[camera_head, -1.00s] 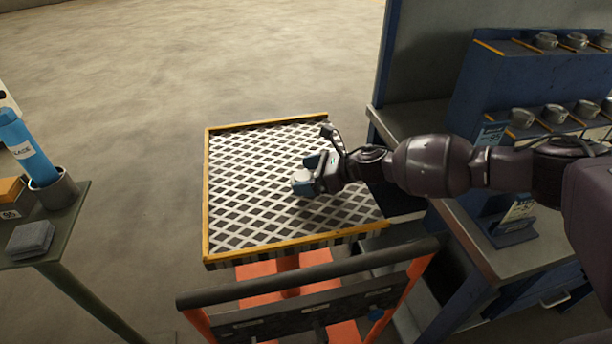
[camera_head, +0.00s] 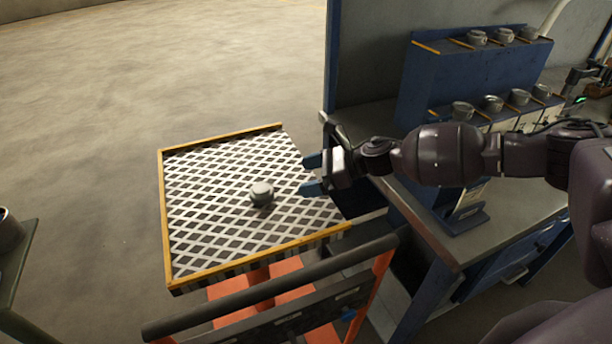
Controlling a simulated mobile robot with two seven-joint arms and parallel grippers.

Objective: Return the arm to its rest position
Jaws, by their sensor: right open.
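My right arm comes in from the right in the head view. My right gripper (camera_head: 312,174) is open and empty, over the right edge of the cart's patterned top. Its blue fingertips point left. A small grey round metal piece (camera_head: 262,192) sits on the cart top (camera_head: 205,225), left of the fingertips and apart from them. My left gripper is not in view.
The cart has an orange frame and a dark push handle (camera_head: 270,288) at the front. A blue workbench (camera_head: 450,215) with a stepped rack (camera_head: 470,80) of several grey cups stands at right. A dark table edge (camera_head: 18,262) is at left. Open floor lies behind the cart.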

